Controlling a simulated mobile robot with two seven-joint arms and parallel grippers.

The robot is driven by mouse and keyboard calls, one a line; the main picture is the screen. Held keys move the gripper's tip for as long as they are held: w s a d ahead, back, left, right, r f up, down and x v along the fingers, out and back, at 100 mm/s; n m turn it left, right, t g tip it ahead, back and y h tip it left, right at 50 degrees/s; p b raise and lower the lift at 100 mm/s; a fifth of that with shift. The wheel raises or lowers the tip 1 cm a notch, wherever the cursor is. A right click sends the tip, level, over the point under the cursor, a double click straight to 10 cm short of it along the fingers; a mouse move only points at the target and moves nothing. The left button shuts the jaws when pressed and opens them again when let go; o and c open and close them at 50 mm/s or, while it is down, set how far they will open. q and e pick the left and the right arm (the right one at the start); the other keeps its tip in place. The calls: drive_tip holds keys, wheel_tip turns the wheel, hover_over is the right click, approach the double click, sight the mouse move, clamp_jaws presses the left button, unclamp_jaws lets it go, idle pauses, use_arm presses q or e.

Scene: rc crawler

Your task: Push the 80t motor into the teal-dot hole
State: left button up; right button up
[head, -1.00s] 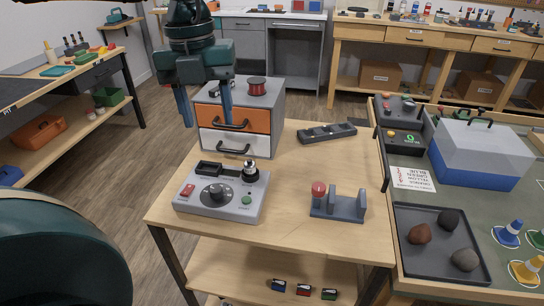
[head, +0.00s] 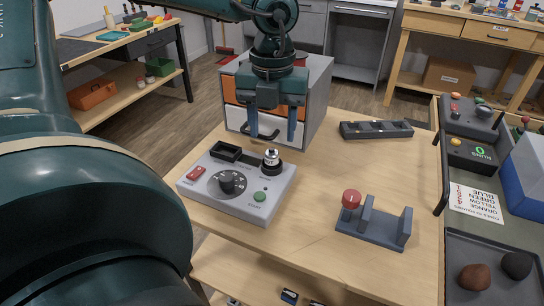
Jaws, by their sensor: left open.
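A small silver motor (head: 271,157) with a pale label band stands upright in a black round seat at the back right of a grey control box (head: 236,204). I cannot read which turn count it bears. My left gripper (head: 272,141) points down with its two blue fingers apart. In the picture the fingertips are just above the motor, one on each side; I cannot tell whether they touch it. A dark rack (head: 376,130) with several recesses lies at the back right of the table. I cannot make out a teal dot. My right gripper is not in view.
A grey drawer cabinet (head: 312,90) stands behind the gripper. A grey stand with a red knob (head: 351,198) is at the right on the wooden table (head: 310,250). The tabletop between the box and stand is clear. A side bench (head: 471,226) adjoins on the right.

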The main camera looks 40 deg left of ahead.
sight(272, 149)
use_arm(q)
wheel_tip(272, 149, down, 5)
drive_tip(key=shift+f, duration=0.15)
clamp_jaws()
idle(0.6)
wheel_tip(272, 149, up, 28)
drive_tip(key=p, duration=0.2)
drive_tip(key=shift+p, duration=0.35)
